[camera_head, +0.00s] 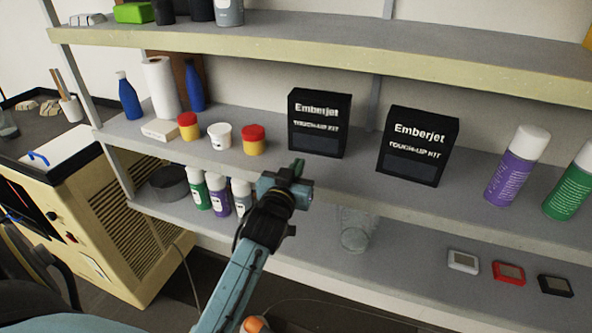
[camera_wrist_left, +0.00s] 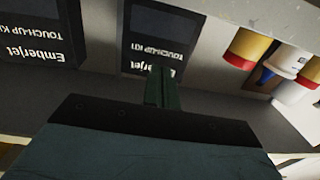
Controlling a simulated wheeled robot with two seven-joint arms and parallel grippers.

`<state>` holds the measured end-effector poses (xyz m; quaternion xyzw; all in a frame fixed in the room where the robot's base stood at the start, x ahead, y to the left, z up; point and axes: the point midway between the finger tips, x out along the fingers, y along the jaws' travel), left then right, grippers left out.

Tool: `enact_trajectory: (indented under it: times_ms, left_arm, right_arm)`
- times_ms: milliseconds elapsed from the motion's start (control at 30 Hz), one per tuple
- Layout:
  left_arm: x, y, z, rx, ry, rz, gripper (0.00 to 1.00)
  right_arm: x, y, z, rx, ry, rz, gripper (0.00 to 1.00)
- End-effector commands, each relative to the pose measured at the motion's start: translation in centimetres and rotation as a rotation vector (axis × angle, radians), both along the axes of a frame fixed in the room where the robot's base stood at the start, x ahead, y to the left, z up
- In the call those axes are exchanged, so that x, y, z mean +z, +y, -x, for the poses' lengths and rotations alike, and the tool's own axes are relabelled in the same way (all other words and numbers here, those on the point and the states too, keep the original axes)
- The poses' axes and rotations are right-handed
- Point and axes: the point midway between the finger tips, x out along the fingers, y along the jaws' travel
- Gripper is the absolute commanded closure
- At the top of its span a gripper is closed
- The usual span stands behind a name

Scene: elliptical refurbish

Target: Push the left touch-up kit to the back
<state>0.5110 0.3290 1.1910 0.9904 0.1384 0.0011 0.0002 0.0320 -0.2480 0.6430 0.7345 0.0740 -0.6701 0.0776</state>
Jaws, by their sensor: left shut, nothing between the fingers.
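The left touch-up kit (camera_head: 319,123) is a black upright box with white Emberjet lettering on the middle shelf. A second black kit (camera_head: 417,146) stands to its right, with a gap between them. My left gripper (camera_head: 296,168) is shut and empty, just in front of the lower left part of the left kit. My right gripper is out of view.
The middle shelf (camera_head: 345,180) also holds yellow jars with red lids (camera_head: 254,140), a white tub (camera_head: 220,136) left of the left kit, and a purple spray can (camera_head: 517,166) at right. The upper shelf (camera_head: 320,42) runs above. A clear glass (camera_head: 356,229) stands on the lower shelf.

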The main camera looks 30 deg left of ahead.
Motion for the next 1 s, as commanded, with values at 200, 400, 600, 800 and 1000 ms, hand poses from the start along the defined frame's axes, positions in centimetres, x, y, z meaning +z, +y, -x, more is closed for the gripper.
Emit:
enact_trajectory:
  times_ms: [200,400,600,800,1000]
  left_arm:
    - [-0.2,0.8,-3.1,-0.001,-0.003,-0.001,1.00]
    - [-0.2,1.6,-5.8,-0.001,0.001,0.001,1.00]
    - [-0.1,2.2,-7.8,-0.001,0.000,-0.001,1.00]
    - [-0.1,2.4,-8.6,-0.001,0.001,-0.001,1.00]
    - [-0.1,2.5,-8.7,-0.001,0.001,-0.001,1.00]
  right_arm:
    - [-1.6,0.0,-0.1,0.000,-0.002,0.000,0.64]
    - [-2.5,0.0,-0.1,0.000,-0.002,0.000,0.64]
    - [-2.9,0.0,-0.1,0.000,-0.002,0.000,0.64]
    - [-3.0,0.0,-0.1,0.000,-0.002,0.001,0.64]
    - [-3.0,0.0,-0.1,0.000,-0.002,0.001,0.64]
